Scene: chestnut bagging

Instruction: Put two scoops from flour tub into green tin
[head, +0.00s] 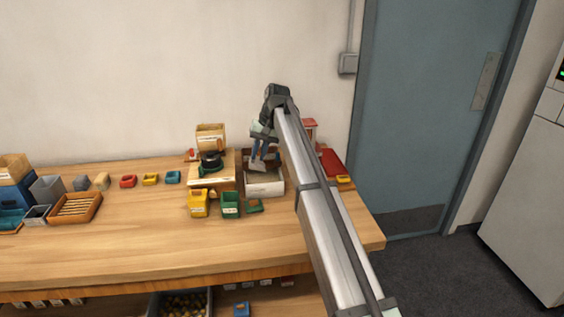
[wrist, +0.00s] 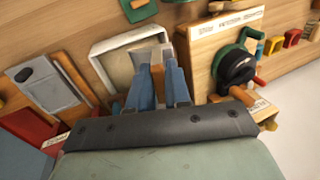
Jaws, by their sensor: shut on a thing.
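My gripper (head: 260,157) is above the white square tub (head: 265,188), which I take for the flour tub. It is shut on a scoop (head: 257,167) with a pale head, which hangs at the tub's opening. In the wrist view my blue fingers (wrist: 158,88) close around its orange-brown handle (wrist: 157,76). The tub's pale rim (wrist: 97,58) shows beside them. I cannot tell whether the scoop holds flour. A green box-like tin (head: 230,205) stands in front of the tub, to its left. A low green piece (head: 254,206) lies right of it.
A yellow bin (head: 198,204) stands left of the green tin. A wooden box with a black round part (head: 210,160) stands left of the tub. A red tray (head: 332,165) lies to the right. The front of the table (head: 150,240) is clear.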

